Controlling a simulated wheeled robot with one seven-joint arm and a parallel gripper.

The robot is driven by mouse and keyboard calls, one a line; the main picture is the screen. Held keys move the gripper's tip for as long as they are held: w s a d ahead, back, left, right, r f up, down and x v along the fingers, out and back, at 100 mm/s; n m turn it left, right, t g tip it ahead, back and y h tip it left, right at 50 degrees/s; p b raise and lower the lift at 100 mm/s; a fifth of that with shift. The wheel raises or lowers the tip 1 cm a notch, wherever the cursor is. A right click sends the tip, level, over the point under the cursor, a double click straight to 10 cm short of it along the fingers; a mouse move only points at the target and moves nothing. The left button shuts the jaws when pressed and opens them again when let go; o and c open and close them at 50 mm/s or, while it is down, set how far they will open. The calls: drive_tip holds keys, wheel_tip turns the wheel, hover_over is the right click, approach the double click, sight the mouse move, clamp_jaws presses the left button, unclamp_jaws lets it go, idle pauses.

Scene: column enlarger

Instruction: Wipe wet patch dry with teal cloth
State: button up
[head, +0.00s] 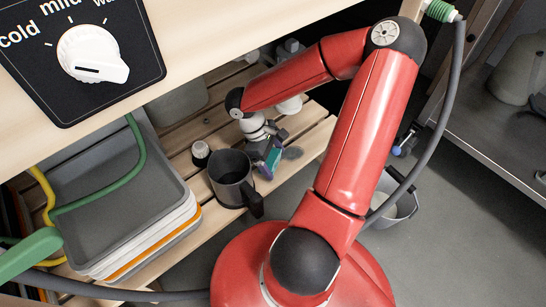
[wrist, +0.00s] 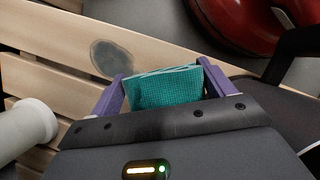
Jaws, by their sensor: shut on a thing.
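My gripper (head: 268,160) is low over the slatted wooden shelf (head: 313,135), just right of a dark mug. In the wrist view my gripper (wrist: 162,72) has its purple fingers shut on the folded teal cloth (wrist: 160,92). The teal cloth (head: 274,158) shows only as a small piece in the head view. The wet patch (wrist: 112,58) is a dark grey oval on a pale slat, beyond the cloth and a little to its left. The wet patch (head: 292,153) lies just right of my gripper in the head view. Whether the cloth touches the slat I cannot tell.
Stacked trays (head: 120,200) are at left. A bucket (head: 393,205) is on the floor at right. A pale cylinder (wrist: 25,125) is at left in the wrist view.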

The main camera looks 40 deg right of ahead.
sight(280, 157)
drive_tip(key=shift+f, duration=0.85)
idle(0.9)
drive_tip(key=shift+d, duration=0.1)
drive_tip(key=shift+d, duration=0.5)
drive_tip(key=shift+d, duration=0.65)
drive_tip(key=shift+w+d, duration=0.1)
drive_tip(key=shift+d, duration=0.55)
drive_tip(key=shift+d, duration=0.6)
